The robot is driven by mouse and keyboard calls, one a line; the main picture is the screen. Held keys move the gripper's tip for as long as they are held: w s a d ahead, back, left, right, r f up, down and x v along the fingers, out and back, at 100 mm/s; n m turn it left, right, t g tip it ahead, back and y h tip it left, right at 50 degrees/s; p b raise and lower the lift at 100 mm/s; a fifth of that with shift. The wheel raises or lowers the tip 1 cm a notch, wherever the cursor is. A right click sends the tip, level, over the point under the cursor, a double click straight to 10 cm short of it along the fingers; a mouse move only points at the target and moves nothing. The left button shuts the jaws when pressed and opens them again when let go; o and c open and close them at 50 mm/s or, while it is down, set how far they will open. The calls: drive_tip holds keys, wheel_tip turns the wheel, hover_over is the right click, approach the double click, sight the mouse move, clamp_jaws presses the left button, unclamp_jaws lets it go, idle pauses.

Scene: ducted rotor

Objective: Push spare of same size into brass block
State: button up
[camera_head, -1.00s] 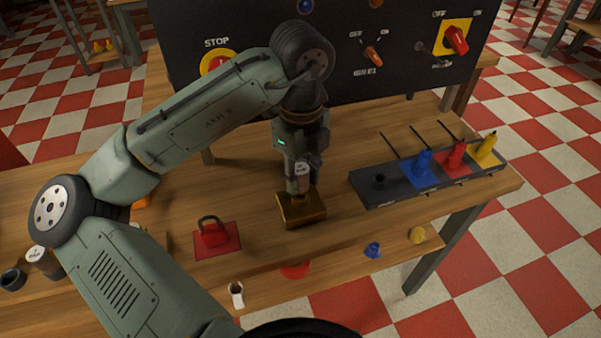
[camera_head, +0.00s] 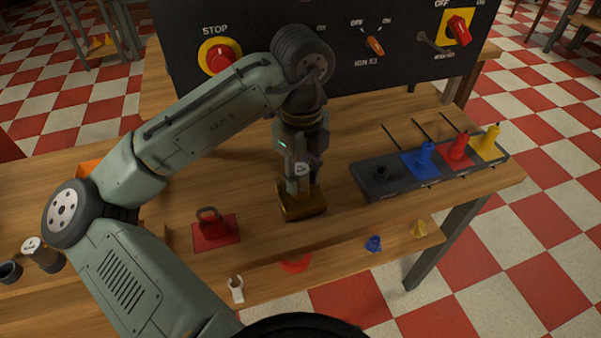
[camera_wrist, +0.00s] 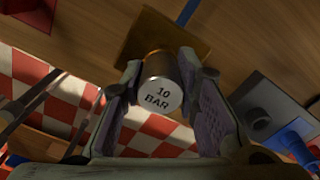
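The brass block (camera_head: 303,208) sits on the wooden table near its front edge, below my gripper (camera_head: 301,183). In the wrist view the brass block (camera_wrist: 152,32) lies beyond the fingertips. A silver cylinder (camera_wrist: 162,84) marked "10 BAR" stands between my fingers, which look shut on its sides. In the head view the cylinder (camera_head: 302,172) is upright over the block. Its lower end meets the block's top; how deep it sits inside is hidden. A second labelled cylinder (camera_head: 46,257) and a short black one (camera_head: 10,272) stand at the lower left.
A red padlock-like piece on a red mat (camera_head: 216,234) lies left of the block. A dark tray (camera_head: 378,187) with blue, red and yellow pieces is at the right. A control panel (camera_head: 340,60) stands behind. Small pieces lie on a lower shelf (camera_head: 330,262).

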drive_tip(key=o, duration=0.5)
drive_tip(key=shift+c, duration=0.2)
